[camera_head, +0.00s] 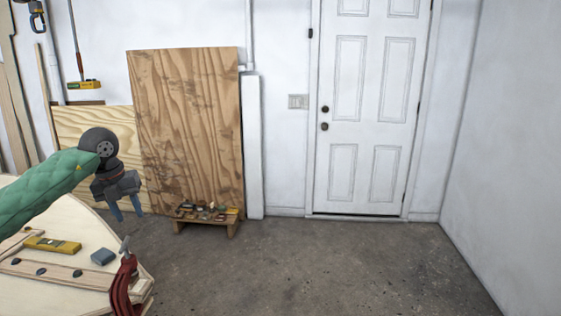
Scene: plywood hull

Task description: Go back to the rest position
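My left gripper (126,208) hangs at the end of the green-sleeved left arm, which comes in from the left. Its two blue fingers point down and stand apart, with nothing seen between them. In the picture it shows above and just beyond the edge of the plywood hull (75,290), in front of the leaning plywood sheets. My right gripper is not in view.
On the hull lie a yellow level (52,245), a grey-blue block (103,257) and a wooden strip (60,274). A red clamp (124,287) grips its edge. A low wooden stand (207,220) holds small items. The floor before the white door (367,110) is clear.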

